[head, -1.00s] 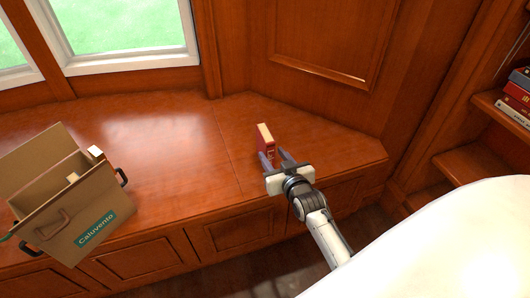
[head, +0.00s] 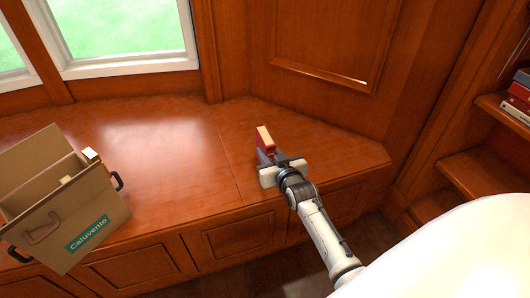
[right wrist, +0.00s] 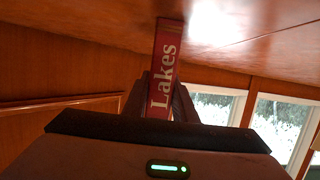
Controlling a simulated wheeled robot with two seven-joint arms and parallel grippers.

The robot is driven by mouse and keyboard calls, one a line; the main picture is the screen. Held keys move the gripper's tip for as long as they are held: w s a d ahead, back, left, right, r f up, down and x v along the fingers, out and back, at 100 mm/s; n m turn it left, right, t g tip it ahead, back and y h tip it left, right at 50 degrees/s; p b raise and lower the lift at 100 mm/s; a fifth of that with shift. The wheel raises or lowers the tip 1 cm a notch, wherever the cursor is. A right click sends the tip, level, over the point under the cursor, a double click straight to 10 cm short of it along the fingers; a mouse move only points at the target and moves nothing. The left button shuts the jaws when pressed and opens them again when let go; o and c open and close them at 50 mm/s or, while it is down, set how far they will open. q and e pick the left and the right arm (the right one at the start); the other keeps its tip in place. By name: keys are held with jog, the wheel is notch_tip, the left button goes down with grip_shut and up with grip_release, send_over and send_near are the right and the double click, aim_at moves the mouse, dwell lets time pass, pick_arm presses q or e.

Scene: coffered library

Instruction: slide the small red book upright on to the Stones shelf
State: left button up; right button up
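The small red book (head: 265,139) is upright on the window seat, its pale page edge upward. In the right wrist view its red spine (right wrist: 165,68) reads "Lakes". My right gripper (head: 269,157) is at the near side of the book, its fingers drawn in on both sides and shut on it. The fingers hide its lower part, and I cannot tell whether it still touches the seat. A shelf (head: 487,101) at the right edge holds a few lying books; no "Stones" label is readable. My left gripper is out of view.
A cardboard box marked "Caluvento" (head: 50,222) stands open at the left of the window seat (head: 165,140). The seat between box and book is clear. Panelled walls rise behind, and a lower bare shelf (head: 480,170) is at right.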

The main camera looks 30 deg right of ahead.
jog(key=shift+r, duration=0.1)
grip_shut()
jog(key=shift+r, duration=0.1)
jog(key=shift+r+p, duration=0.25)
jog(key=shift+p, duration=0.25)
